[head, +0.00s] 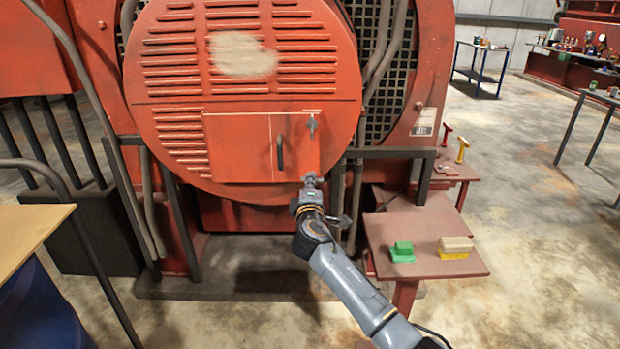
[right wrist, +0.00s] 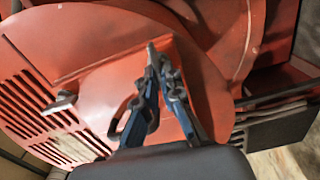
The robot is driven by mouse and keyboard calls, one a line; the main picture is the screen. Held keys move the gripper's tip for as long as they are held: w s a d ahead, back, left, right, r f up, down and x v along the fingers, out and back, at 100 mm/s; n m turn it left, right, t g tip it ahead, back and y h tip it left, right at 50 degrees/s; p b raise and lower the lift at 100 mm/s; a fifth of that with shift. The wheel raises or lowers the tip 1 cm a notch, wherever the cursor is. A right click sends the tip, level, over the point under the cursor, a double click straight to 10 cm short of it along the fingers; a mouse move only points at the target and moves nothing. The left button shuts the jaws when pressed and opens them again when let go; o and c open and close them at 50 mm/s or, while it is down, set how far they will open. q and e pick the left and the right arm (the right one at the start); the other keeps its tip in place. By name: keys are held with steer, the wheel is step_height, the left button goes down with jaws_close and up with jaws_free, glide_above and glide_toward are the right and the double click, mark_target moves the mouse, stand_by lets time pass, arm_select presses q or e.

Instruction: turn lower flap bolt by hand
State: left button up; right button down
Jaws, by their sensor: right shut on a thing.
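The red flap (head: 245,150) is set in the lower part of the round louvred engine cover and lies flush with it. The upper flap bolt (head: 312,126) is at the flap's upper right. My right gripper (head: 310,182) is at the flap's lower right corner. In the right wrist view its blue fingers (right wrist: 158,72) are closed together on the lower flap bolt (right wrist: 152,48), whose pale metal end shows past the fingertips. The rest of that bolt is hidden by the fingers. The dark flap handle (head: 280,152) stands left of the gripper. My left gripper is not in view.
A small red table (head: 388,228) right of my right arm holds a green block (head: 402,252) and a beige and yellow brush-like block (head: 455,246). Dark pipes and a frame flank the cover. Open floor lies at the right.

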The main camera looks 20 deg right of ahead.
steer(key=n+p, duration=0.1)
steer(key=n, duration=0.1)
steer(key=r+n+p, duration=0.1)
steer(key=n, duration=0.1)
steer(key=shift+d+n, duration=0.15)
steer(key=shift+n, duration=0.25)
steer(key=shift+d+f+n+p, duration=0.1)
steer(key=shift+n+p, duration=1.2)
steer(key=shift+n, duration=1)
steer(key=shift+d+f+n+p, duration=0.15)
steer(key=shift+n+p, duration=1.15)
steer(key=shift+n, duration=1)
steer(key=shift+d+r+n+p, duration=0.1)
steer(key=shift+n+p, duration=1.2)
steer(key=shift+n, duration=1)
steer(key=shift+f, duration=0.1)
steer(key=shift+s, duration=0.1)
steer(key=c, duration=1.5)
jaws_free()
steer(key=shift+w+f, duration=0.2)
steer(key=shift+w, duration=0.1)
